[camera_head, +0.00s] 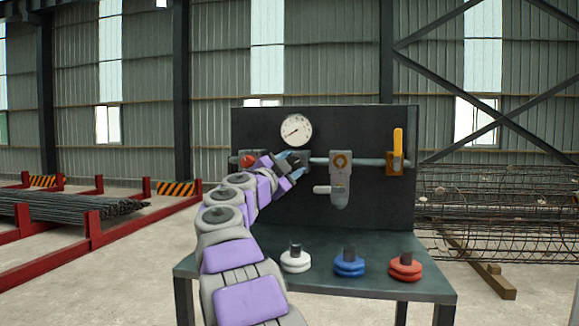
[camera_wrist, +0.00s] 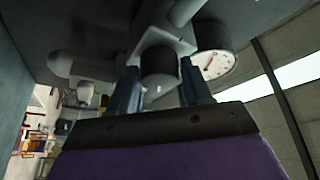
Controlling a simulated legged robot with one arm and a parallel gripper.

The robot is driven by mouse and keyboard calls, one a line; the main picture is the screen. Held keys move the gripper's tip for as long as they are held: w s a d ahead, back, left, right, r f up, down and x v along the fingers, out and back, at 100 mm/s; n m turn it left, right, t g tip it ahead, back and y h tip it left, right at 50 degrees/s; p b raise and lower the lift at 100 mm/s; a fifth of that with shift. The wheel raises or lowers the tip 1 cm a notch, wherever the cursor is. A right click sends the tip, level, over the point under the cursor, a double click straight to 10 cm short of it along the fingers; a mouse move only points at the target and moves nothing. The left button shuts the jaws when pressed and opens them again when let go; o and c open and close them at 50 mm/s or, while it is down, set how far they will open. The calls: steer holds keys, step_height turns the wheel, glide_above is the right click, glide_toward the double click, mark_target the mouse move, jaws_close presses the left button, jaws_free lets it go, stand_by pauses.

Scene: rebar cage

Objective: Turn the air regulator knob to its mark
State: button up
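The regulator knob (camera_wrist: 160,66) is a dark round cylinder in the wrist view, on a grey body fixed to the panel. My gripper (camera_head: 296,160) reaches the panel just below the round white gauge (camera_head: 296,130) in the head view. The wrist view shows the two blue-grey fingers of my gripper (camera_wrist: 160,82) apart, one on each side of the knob, with a narrow gap seeming to show. The gauge also shows in the wrist view (camera_wrist: 214,65), right of the knob. The knob's mark cannot be made out, and my gripper hides the knob in the head view.
The dark panel (camera_head: 375,205) carries a red knob (camera_head: 248,160) at left, a grey filter unit (camera_head: 340,178) and a yellow-handled valve (camera_head: 398,148) at right. White (camera_head: 295,261), blue (camera_head: 349,265) and red (camera_head: 405,268) discs stand on the bench (camera_head: 320,285).

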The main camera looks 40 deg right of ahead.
steer(key=c, duration=0.6)
